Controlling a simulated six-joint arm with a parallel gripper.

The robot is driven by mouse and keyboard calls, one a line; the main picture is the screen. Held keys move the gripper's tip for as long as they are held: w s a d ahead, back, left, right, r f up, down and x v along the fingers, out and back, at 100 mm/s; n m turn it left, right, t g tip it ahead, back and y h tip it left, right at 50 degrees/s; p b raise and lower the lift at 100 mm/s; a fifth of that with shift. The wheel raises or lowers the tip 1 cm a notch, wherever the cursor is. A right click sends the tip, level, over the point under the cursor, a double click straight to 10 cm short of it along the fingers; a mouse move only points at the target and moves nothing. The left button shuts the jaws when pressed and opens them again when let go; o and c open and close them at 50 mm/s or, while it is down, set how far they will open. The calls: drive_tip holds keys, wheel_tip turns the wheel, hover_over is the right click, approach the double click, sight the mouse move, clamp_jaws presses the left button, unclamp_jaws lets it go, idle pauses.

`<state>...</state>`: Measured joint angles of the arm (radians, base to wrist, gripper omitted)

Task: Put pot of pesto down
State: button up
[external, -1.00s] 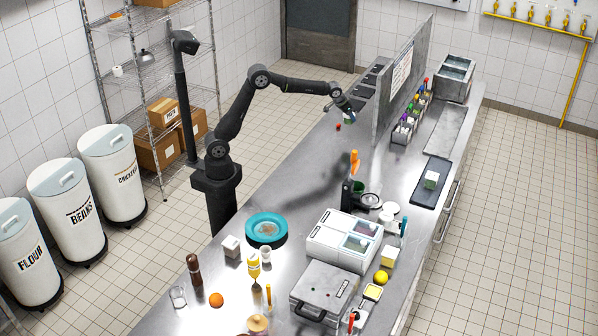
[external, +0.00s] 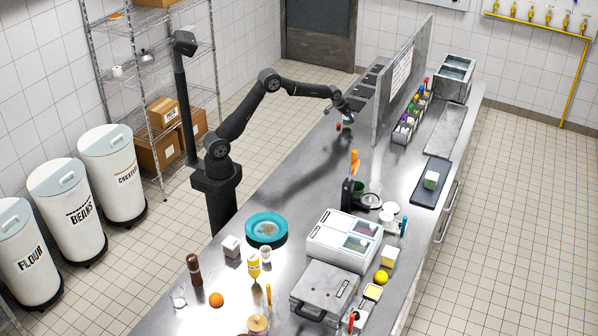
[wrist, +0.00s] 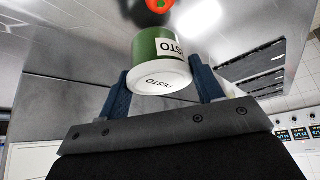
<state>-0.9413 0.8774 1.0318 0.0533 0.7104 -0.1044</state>
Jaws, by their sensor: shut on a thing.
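The pot of pesto is a small green pot (wrist: 152,46) with a white lid and a white label reading PESTO. In the wrist view it sits between the two blue fingers of my gripper (wrist: 162,78), which are shut on it. In the external view the pot (external: 348,121) shows small and green below my gripper (external: 347,115), over the far part of the steel counter (external: 310,165). I cannot tell whether its base touches the counter.
A small red round thing (external: 338,127) lies close to the pot; a red thing with a green middle (wrist: 158,4) is beside it in the wrist view. Dark square panels (external: 356,103) lie beyond. An upright grey partition (external: 392,95) stands to the right.

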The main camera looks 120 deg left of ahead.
drive_tip(key=shift+f, duration=0.95)
drive_tip(key=shift+f, duration=0.2)
drive_tip(key=o, duration=1)
drive_tip(key=shift+r, duration=0.1)
drive_tip(key=shift+r, duration=0.25)
drive_tip(key=v, duration=1.1)
drive_tip(key=shift+s+d+r, duration=0.15)
drive_tip(key=shift+d+r, duration=0.1)
